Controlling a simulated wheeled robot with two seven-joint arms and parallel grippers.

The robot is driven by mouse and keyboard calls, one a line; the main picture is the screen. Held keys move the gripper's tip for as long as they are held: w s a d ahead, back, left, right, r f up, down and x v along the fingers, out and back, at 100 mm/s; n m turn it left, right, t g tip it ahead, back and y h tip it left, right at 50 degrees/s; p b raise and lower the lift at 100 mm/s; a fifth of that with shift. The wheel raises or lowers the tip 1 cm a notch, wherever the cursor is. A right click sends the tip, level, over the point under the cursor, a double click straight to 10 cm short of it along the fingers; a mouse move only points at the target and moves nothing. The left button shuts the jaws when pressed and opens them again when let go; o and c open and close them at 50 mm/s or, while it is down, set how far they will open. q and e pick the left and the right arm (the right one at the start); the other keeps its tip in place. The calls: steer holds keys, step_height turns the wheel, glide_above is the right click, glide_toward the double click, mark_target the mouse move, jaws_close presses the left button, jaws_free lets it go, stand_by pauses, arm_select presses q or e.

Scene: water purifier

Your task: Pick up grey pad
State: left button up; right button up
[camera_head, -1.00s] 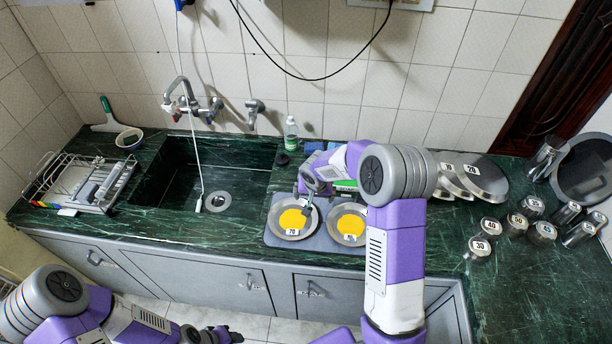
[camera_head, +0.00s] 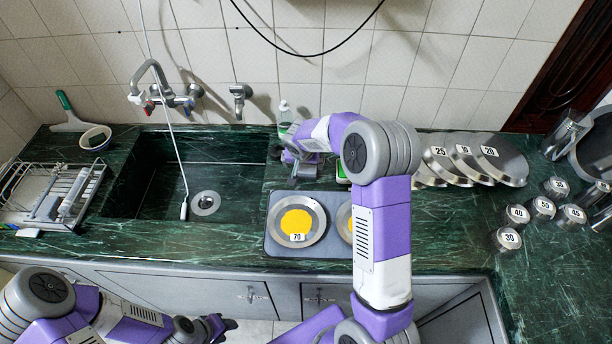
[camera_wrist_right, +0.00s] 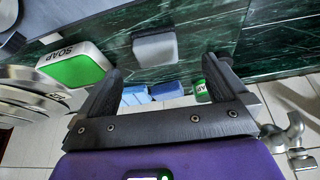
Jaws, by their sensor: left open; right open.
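The grey pad (camera_wrist_right: 155,47) is a small light-grey block on the dark green counter, ahead of and between my right gripper's fingers in the right wrist view. My right gripper (camera_wrist_right: 165,68) is open and empty, with no finger touching the pad. Two blue pads (camera_wrist_right: 166,90) lie beyond the grey one. My left gripper (camera_head: 217,326) is open and empty, low in front of the cabinets.
A green-and-white soap box (camera_wrist_right: 72,68) stands beside the right gripper. A soap bottle (camera_head: 285,114) is near the wall. A grey mat (camera_head: 277,246) holds two plates with yellow contents. The sink (camera_head: 150,200) is left; metal discs (camera_head: 507,165) and labelled cylinders (camera_head: 507,239) are right.

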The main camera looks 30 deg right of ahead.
mark_target(307, 171)
steer(key=shift+d+f, duration=0.1)
steer(key=shift+f, duration=0.65)
steer(key=x, duration=0.7)
steer(key=shift+d+r+b, duration=0.1)
steer(key=shift+d+b, duration=0.25)
steer(key=shift+b, duration=0.05)
steer(key=shift+c, duration=0.3)
steer(key=c, duration=1)
